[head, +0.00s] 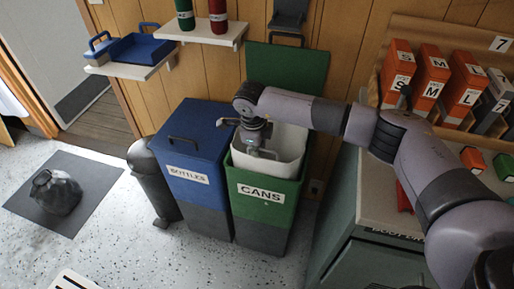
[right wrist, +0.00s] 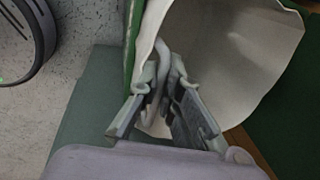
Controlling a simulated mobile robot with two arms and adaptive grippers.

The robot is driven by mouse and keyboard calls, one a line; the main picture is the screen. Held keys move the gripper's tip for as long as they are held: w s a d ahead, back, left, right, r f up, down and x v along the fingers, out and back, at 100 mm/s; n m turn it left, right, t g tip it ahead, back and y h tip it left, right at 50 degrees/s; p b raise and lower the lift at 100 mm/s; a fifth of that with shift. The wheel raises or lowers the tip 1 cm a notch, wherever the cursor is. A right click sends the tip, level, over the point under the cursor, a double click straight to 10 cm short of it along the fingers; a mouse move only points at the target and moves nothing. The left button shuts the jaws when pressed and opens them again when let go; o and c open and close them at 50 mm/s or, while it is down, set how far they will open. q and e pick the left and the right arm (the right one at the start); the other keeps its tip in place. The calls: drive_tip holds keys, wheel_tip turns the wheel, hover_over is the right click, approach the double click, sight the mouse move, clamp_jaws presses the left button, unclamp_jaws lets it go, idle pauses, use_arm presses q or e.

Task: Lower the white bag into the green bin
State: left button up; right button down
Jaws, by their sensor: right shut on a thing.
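The white bag (head: 287,143) is open at the top and sits partly inside the green bin (head: 277,212), its rim standing above the bin's edge. The bin is labelled CANS and its green lid (head: 305,66) is tipped up against the wall. My right gripper (head: 262,153) is at the bag's near left side, over the bin. In the right wrist view my fingers (right wrist: 165,88) are shut on a pale loop at the edge of the bag (right wrist: 232,48). The bag's lower part is hidden by the bin. My left gripper is not in view.
The blue bin (head: 192,150), labelled BOTTLES, stands shut directly left of the green one. A slim grey bin (head: 150,178) is beside it. A dark bag (head: 55,192) lies on a floor mat. A counter (head: 375,195) with orange boxes (head: 432,75) stands at right.

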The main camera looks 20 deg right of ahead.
sight(256, 162)
drive_tip(key=shift+s+a+b+x, duration=0.15)
drive_tip(key=shift+s+b+x, duration=0.05)
drive_tip(key=shift+b+x, duration=0.95)
drive_tip(key=shift+s+a+b+x, duration=0.2)
drive_tip(key=shift+b+x, duration=0.7)
drive_tip(key=shift+x, duration=0.4)
drive_tip(key=shift+s+a+b+x, duration=0.1)
drive_tip(key=shift+s+b+x, duration=0.15)
drive_tip(key=shift+b+x, duration=0.9)
drive_tip(key=shift+f, duration=0.2)
drive_tip(key=c, duration=1.7)
unclamp_jaws()
